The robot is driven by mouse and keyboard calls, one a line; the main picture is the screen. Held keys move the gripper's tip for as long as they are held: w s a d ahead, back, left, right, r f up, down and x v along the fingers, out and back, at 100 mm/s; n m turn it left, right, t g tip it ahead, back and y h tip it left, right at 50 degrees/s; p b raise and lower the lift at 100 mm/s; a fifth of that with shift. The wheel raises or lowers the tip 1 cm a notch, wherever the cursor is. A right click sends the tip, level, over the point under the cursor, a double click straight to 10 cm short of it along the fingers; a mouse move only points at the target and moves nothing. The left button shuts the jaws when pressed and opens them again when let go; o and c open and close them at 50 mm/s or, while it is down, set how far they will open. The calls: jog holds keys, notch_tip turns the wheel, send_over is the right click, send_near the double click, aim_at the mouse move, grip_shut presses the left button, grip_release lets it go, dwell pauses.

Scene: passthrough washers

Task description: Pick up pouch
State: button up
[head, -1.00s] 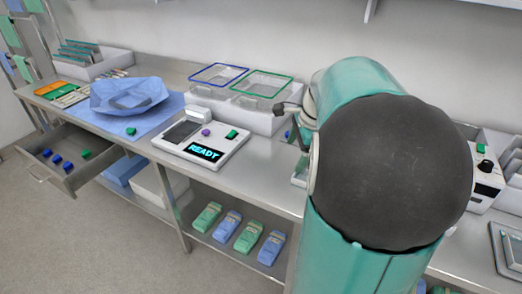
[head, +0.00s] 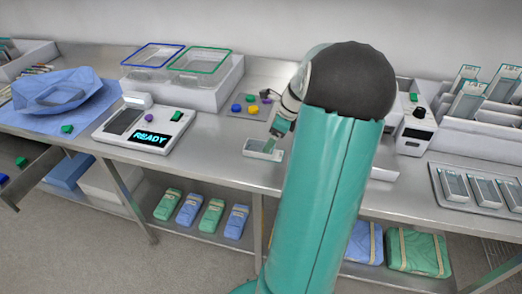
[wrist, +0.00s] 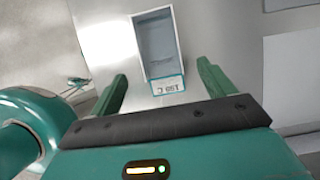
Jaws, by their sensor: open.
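A pouch-like item (wrist: 158,48) with a grey window, a white rim and a teal-edged printed label lies on the steel worktop in the wrist view. It looks like the small white item (head: 262,155) under the arm in the head view. My gripper (wrist: 162,74) is open and empty. Its two green fingers stand either side of the item's label end, apart from it. In the head view my gripper (head: 277,134) is just above the item, with its fingertips partly hidden.
A device reading READY (head: 145,125) stands to the left. Coloured knobs sit on a panel (head: 262,98) behind. Similar labelled items lie in a tray (head: 438,182) and stand in a rack (head: 505,131) at right.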

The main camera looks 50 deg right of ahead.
jog(key=x, duration=0.5)
jog(key=c, duration=1.1)
